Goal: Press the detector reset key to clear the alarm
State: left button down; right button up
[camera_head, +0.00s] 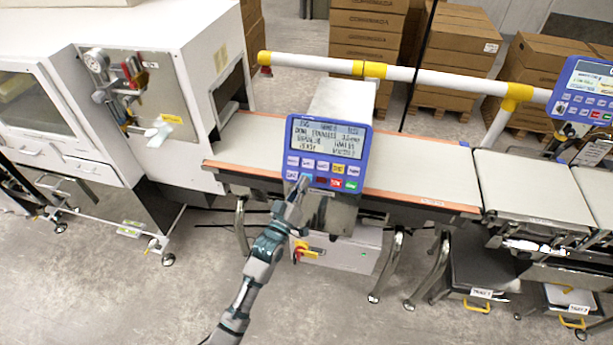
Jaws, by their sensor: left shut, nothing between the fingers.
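The detector's blue control panel (326,153) stands over the belt in the middle of the view. It has a lit text screen (325,138) and two rows of small keys, with white, yellow, red and green ones. My left gripper (303,183) is shut and empty, its tip at the lower row of keys, left of the dark red key (321,180). It covers part of that row. I cannot tell whether the tip touches a key, and I cannot read which key is the reset key. My right gripper is not in view.
The belt (420,186) runs left and right behind the panel. A white machine (140,80) stands at the left. A second blue panel (585,95) is at the right edge. A white and yellow rail (430,76) and stacked cartons (365,40) are behind.

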pick_arm(q)
jog(key=s+p, duration=0.1)
jog(key=s+r+p, duration=0.1)
jog(key=s+p, duration=0.1)
jog(key=s+r+p, duration=0.1)
jog(key=shift+s+a, duration=0.15)
jog(key=shift+a, duration=0.15)
jog(key=shift+r, duration=0.1)
dwell(0.4)
jog(key=s+r+p, duration=0.1)
jog(key=s+p, duration=0.2)
jog(key=s+r+p, duration=0.1)
jog(key=s+p, duration=0.1)
jog(key=shift+s+a+r, duration=0.15)
jog(key=shift+a+r, duration=0.2)
dwell(0.4)
